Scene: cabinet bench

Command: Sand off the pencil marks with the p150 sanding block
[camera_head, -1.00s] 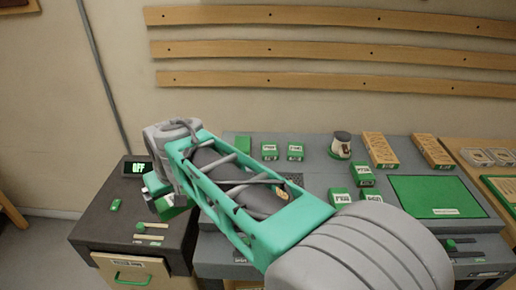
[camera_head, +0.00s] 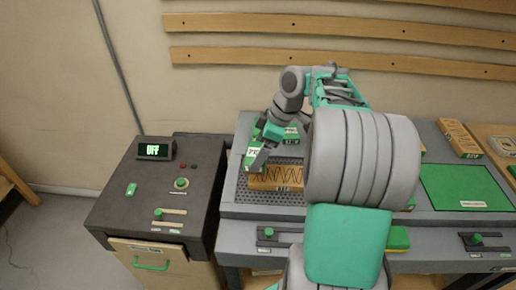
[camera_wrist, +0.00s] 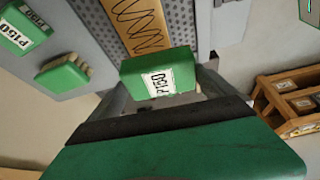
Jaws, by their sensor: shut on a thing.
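My gripper (camera_head: 262,152) is shut on a green sanding block (camera_head: 252,158) with a white label. In the wrist view the held block (camera_wrist: 150,72) reads P150 and sits between the fingers. Below it in the head view, a wooden board (camera_head: 290,176) with dark zigzag pencil marks lies on a perforated grey plate (camera_head: 250,193). The board (camera_wrist: 140,24) shows its looping marks in the wrist view too. The block appears above the board's left part. I cannot tell whether they touch. My arm hides the bench to the right.
A dark control cabinet (camera_head: 120,205) with a display reading OFF (camera_head: 154,149) stands at left. A green mat (camera_head: 465,187) lies at right.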

